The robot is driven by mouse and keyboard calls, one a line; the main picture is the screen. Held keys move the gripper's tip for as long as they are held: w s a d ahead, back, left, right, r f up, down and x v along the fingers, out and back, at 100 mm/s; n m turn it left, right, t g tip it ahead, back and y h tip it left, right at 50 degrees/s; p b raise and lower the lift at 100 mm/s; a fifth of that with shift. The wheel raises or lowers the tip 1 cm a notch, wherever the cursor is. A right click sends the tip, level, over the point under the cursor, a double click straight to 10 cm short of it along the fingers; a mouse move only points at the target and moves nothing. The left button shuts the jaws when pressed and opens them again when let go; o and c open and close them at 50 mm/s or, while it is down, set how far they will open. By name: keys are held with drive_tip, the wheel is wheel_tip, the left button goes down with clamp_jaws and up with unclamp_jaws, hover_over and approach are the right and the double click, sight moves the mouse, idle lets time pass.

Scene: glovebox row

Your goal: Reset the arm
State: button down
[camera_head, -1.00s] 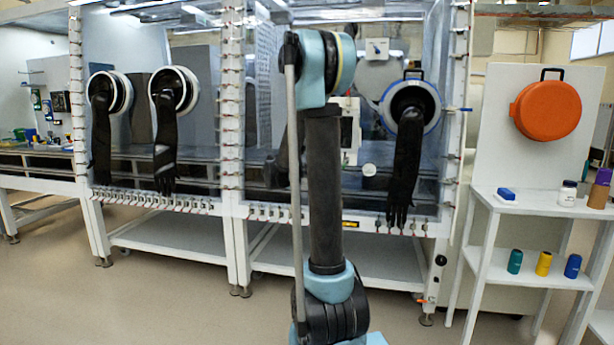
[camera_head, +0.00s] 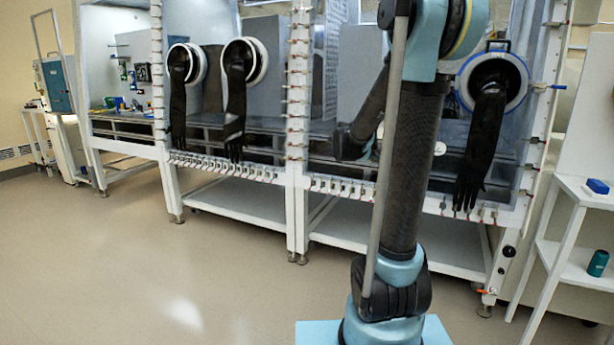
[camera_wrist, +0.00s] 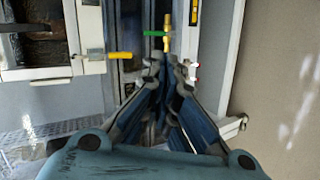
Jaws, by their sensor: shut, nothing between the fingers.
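My arm (camera_head: 412,150) stands upright in the right half of the head view, in front of the glovebox row; its upper part runs out of the top of the picture. My gripper (camera_wrist: 168,72) shows in the wrist view with its fingertips together and nothing between them. Beyond the fingers are a white cabinet-like frame, a green handle-like piece (camera_wrist: 156,33) and a yellow one (camera_wrist: 121,56). They look apart from the fingers, though the distance is hard to judge. My gripper does not show in the head view.
The glovebox row (camera_head: 297,120) has black gloves (camera_head: 235,105) hanging from round ports, one glove (camera_head: 484,140) right of my arm. A white shelf (camera_head: 585,195) with a blue item and a dark green bottle (camera_head: 598,263) stands at the right. The floor (camera_head: 150,270) at left is clear.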

drive_tip(key=s+a+f+m+g+y, duration=0.2)
drive_tip(key=s+f, duration=0.3)
drive_tip(key=s, duration=0.8)
drive_tip(key=s+a+f+m+g+y, duration=0.2)
drive_tip(key=s+f, duration=0.4)
drive_tip(key=s, duration=0.7)
drive_tip(key=s+a+f+m+g+y, duration=0.3)
drive_tip(key=s+a+f+m+y, duration=0.1)
drive_tip(key=s, duration=0.9)
drive_tip(key=shift+s+a+f, duration=0.15)
drive_tip(key=shift+a+f, duration=0.6)
drive_tip(key=shift+a, duration=0.35)
drive_tip(key=shift+w+f, duration=0.2)
drive_tip(key=shift+w, duration=0.25)
